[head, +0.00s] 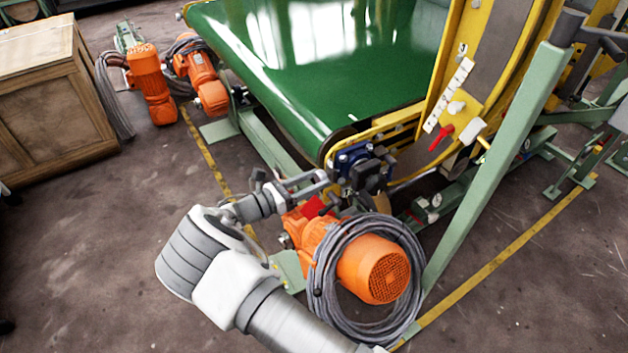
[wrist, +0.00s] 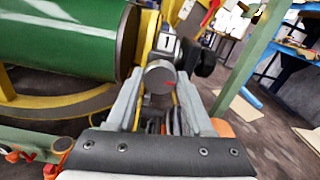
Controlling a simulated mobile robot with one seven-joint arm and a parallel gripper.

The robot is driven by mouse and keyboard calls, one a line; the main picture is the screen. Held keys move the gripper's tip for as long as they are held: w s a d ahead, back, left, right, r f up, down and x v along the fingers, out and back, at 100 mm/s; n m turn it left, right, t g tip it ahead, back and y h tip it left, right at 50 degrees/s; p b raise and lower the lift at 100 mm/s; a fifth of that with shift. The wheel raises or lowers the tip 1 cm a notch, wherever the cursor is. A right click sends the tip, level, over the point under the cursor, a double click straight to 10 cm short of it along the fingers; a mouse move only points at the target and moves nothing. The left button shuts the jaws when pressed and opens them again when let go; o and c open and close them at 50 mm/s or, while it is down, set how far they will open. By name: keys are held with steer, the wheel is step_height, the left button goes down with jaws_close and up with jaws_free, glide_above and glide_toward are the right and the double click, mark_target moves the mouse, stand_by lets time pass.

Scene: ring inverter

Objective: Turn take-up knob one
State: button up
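Take-up knob one (wrist: 160,78) is a round grey knob with a small red mark, below a white label with a "1" (wrist: 166,43) in the wrist view. My gripper (wrist: 162,73) has its two fingers apart, one on each side of the knob. Thin gaps seem to show, and I cannot tell whether either finger touches. In the head view my gripper (head: 327,188) reaches the blue bearing block (head: 352,158) at the conveyor's near corner. The knob is hard to make out there among dark parts.
The green conveyor belt (head: 330,70) lies behind, with a yellow frame. An orange motor (head: 375,270) with coiled grey cable (head: 322,270) stands just below my gripper. A green post (head: 490,170) rises to the right. A wooden cabinet (head: 50,100) stands at left; floor in front is clear.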

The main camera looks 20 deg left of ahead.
jaws_close()
steer(key=shift+m, duration=0.4)
